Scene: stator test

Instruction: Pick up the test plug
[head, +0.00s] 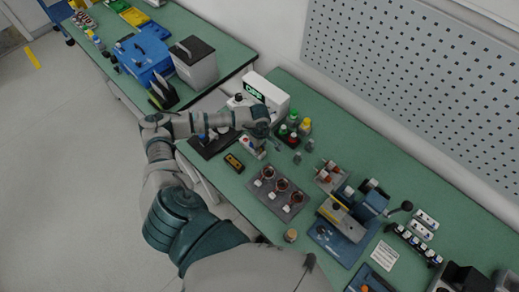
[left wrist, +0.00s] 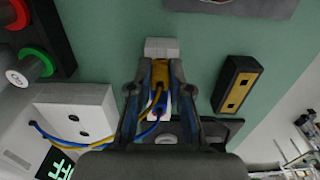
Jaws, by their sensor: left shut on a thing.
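The test plug is between the fingers of my left gripper (head: 257,137). In the left wrist view the gripper (left wrist: 161,82) is shut on the plug (left wrist: 162,47), whose pale block end sticks out past the fingertips. Yellow and blue wires (left wrist: 145,128) run from the plug back toward the white tester box (left wrist: 75,108). In the head view the tester (head: 265,92) has a green lit display and stands behind the gripper. I cannot tell whether the plug touches the table. My right gripper is not in view.
A black and yellow block (head: 234,162) lies near the gripper; it also shows in the left wrist view (left wrist: 235,85). A grey tray (head: 267,204) holds copper-coloured stators. Small bottles (head: 294,131) stand behind. A blue fixture (head: 345,222) is to the right.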

